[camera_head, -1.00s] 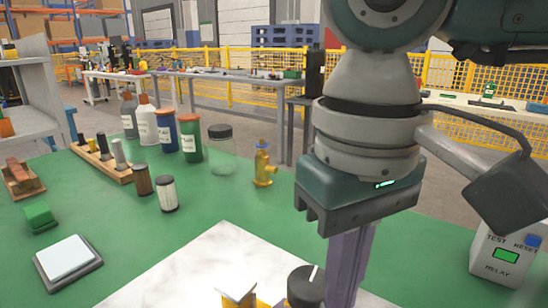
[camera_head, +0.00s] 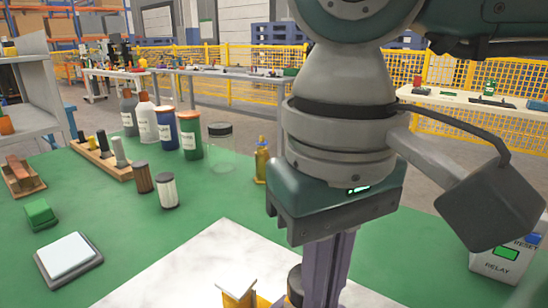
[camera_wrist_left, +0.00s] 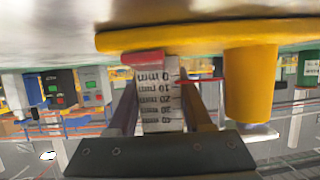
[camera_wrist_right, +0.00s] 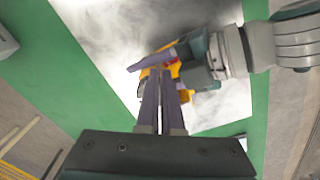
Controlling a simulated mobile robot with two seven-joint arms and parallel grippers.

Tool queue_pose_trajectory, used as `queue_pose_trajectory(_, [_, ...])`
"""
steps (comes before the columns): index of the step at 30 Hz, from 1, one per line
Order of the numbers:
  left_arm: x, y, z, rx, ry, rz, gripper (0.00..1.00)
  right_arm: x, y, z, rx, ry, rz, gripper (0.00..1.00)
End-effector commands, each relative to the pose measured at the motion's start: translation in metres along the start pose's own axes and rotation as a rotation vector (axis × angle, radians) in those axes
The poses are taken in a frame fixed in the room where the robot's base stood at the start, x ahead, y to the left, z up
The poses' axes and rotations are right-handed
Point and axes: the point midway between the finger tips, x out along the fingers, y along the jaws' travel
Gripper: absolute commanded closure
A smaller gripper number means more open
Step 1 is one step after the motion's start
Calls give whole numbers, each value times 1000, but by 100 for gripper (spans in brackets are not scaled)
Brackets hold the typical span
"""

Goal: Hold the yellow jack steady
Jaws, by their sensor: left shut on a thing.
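The yellow jack (camera_head: 236,300) shows partly at the bottom edge of the head view, with the dark knob (camera_head: 295,285) beside it. In the left wrist view the jack (camera_wrist_left: 200,35) appears upside down, with a wide yellow plate and a yellow cylinder. My left gripper (camera_wrist_left: 160,100) is shut on its white millimetre scale piece, a finger on each side. My right gripper (camera_head: 322,300) points down over the jack area, its fingers close together with a narrow gap. In the right wrist view the jack (camera_wrist_right: 178,72) lies beyond the right fingertips (camera_wrist_right: 160,72), partly hidden by my left gripper.
A white slab (camera_head: 190,270) lies under the jack on the green table (camera_head: 110,215). Several bottles and jars (camera_head: 190,135) stand at the back left. A yellow fitting (camera_head: 261,163) is behind my right arm. A relay box (camera_head: 498,262) stands at the right.

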Motion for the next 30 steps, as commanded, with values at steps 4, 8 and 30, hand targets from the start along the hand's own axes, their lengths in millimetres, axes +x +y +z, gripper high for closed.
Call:
queue_pose_trajectory(4, [0, 1, 0, 1, -1, 3, 100, -1, -3, -3, 0, 6, -2, 100])
queue_pose_trajectory(8, [0, 2, 0, 1, -1, 3, 100, -1, -4, -3, 0, 7, -2, 100])
queue_pose_trajectory(30, [0, 2, 0, -1, -1, 3, 100, -12, -8, 4, 0, 9, -3, 100])
